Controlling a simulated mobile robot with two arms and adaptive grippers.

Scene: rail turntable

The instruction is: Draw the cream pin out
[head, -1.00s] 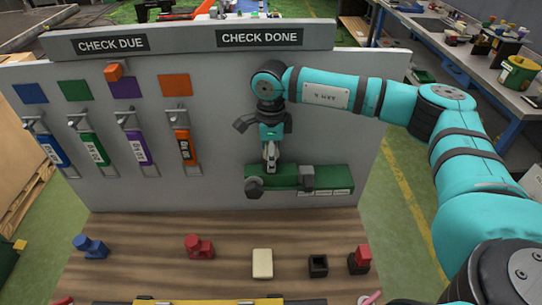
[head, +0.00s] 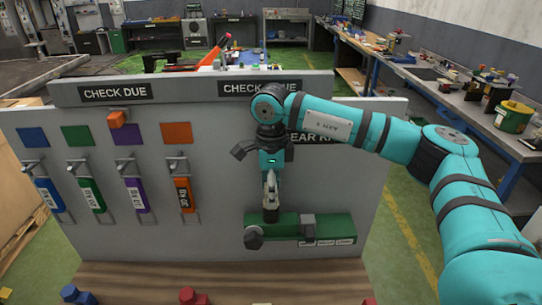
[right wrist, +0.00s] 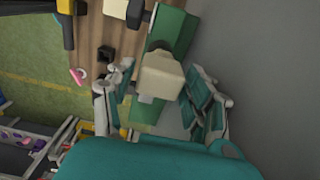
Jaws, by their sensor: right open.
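The cream pin (right wrist: 160,74) shows in the right wrist view as a pale block between the two fingers of my right gripper (right wrist: 165,88), with visible gaps on both sides. Behind it is the green fixture (head: 335,227), mounted low on the grey panel, also in the right wrist view (right wrist: 172,32). In the head view my right gripper (head: 270,196) points down just above the left part of this fixture. There its fingers largely hide the pin, and a dark post (head: 271,215) stands beneath them. My right gripper is open. My left gripper is out of view.
Blue (head: 48,195), green (head: 91,194), purple (head: 137,194) and orange (head: 184,194) tags hang on the panel's left half. An orange block (head: 116,119) sits above them.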

